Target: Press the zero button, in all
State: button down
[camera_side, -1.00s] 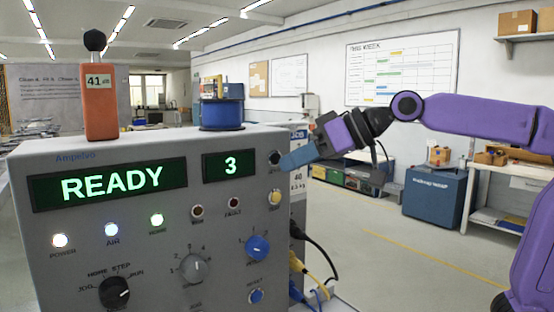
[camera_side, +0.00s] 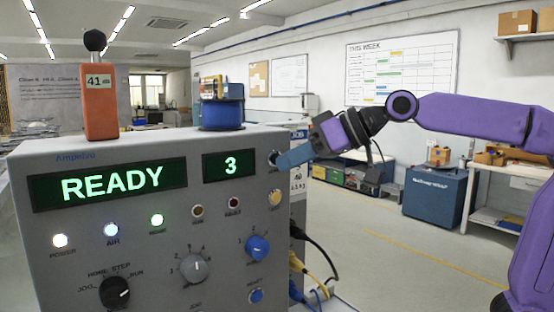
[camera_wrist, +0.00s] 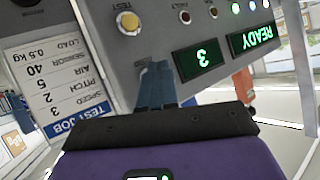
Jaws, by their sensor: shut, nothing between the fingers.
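The grey control box shows a dark round button (camera_side: 273,158) at the upper right of its front panel, beside the small display (camera_side: 230,165) reading 3. I cannot read a label by this button, so I cannot confirm it is the zero button. My gripper (camera_side: 283,163) is shut and empty, with its blue fingertips at the button's right edge; whether they touch it I cannot tell. In the wrist view the shut fingers (camera_wrist: 157,80) point at the panel beside the display (camera_wrist: 200,59) and hide the button.
The large display (camera_side: 110,184) reads READY. A yellow button (camera_side: 275,197) sits below the dark one, with a blue knob (camera_side: 257,248) and blue reset button (camera_side: 256,296) lower. An orange meter (camera_side: 100,100) and blue spool (camera_side: 222,113) stand on top. A job card (camera_wrist: 50,75) is beside the box.

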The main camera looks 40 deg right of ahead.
jog(key=shift+w, duration=0.4)
dwell(0.4)
dwell(0.4)
jog(key=shift+s, duration=0.85)
jog(key=shift+s, duration=0.1)
jog(key=shift+s, duration=2.4)
jog(key=s+f+n+g+h, duration=0.2)
jog(key=s+f+g, duration=0.25)
jog(key=f, duration=0.65)
jog(key=s+d+f+n+g+h, duration=0.2)
jog(key=s+d+f, duration=0.3)
jog(key=s+f, duration=0.4)
jog(key=s+d+f+n+g+h, duration=0.3)
jog(key=s+d+f, duration=0.3)
jog(key=s+f, duration=0.3)
jog(key=shift+s+f+n, duration=0.15)
jog(key=shift+f+n, duration=0.25)
jog(key=shift+f, duration=0.2)
